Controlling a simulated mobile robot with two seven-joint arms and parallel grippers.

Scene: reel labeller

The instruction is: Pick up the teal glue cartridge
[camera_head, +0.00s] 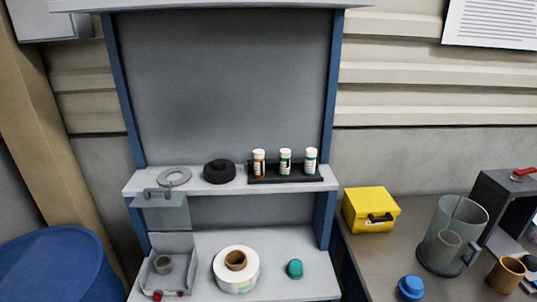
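Three small white-capped bottles stand upright in a black rack (286,179) on the upper shelf. The right one has a teal label and looks like the teal glue cartridge (311,161). The middle one is a green cartridge (285,161) and the left one is an orange cartridge (259,163). The cartridges stand apart with small gaps between them. Neither of my grippers is in view, and nothing touches the cartridges.
A black knob-topped disc (220,171) and a grey ring (174,177) lie left of the rack. Below are a white label reel (236,284), a teal dome (295,269) and a grey device (168,268). A yellow box (371,211) and a clear jug (452,235) stand at right.

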